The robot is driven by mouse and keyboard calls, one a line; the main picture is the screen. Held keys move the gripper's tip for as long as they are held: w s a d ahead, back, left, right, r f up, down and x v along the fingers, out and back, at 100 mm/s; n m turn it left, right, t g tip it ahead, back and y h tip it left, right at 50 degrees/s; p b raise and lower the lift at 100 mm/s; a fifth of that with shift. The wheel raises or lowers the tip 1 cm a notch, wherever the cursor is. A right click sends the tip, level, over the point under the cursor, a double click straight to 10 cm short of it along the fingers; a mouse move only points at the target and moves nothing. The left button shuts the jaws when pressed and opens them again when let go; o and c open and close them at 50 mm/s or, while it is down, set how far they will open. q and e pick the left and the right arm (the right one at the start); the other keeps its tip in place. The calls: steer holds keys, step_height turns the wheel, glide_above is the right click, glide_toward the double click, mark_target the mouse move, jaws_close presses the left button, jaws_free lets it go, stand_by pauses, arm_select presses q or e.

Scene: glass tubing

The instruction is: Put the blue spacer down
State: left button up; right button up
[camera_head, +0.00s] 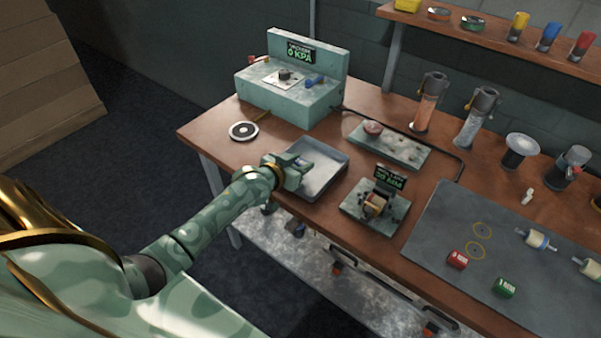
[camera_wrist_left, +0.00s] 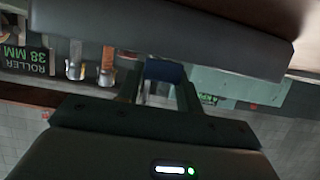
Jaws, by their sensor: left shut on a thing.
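The blue spacer (camera_wrist_left: 165,71) shows in the wrist view as a small dark blue block between the fingers of my left gripper (camera_wrist_left: 160,88). The gripper is shut on it. In the head view my left gripper (camera_head: 293,173) is at the left side of a shallow grey tray (camera_head: 325,178) on the bench. The spacer is hard to make out there, and I cannot tell whether it touches the tray. A broad grey slab, perhaps the tray, crosses the upper wrist view. My right gripper is not in view.
The roller device (camera_head: 375,205) with a 38 mm display stands right of the tray. The gauge box (camera_head: 290,95) is behind it, and a plate with small parts (camera_head: 390,143) is to the back right.

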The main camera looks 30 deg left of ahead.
arm_select(q)
step_height(320, 180, down, 3)
steer(key=shift+b, duration=0.4)
steer(key=shift+d+r, duration=0.1)
steer(key=shift+r, duration=0.05)
steer(key=o, duration=1)
